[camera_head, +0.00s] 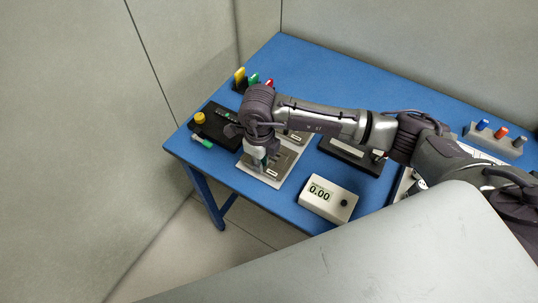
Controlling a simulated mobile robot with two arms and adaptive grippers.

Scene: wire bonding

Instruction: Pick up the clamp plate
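A grey plate (284,160), which looks like the clamp plate, lies on a pale base (247,170) near the left end of the blue table. My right gripper (256,160) points down over the left part of this plate. The wrist and forearm hide the plate's far part. The fingers are small and dark here, so I cannot tell whether they touch the plate or how far apart they are. My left gripper is not in view.
A black device with a yellow knob (199,118) stands left of the plate. A white meter reading 0.00 (328,199) stands to the right, with a dark block (350,155) behind it. Coloured pieces stand at the back (240,76) and in a grey rack (496,141).

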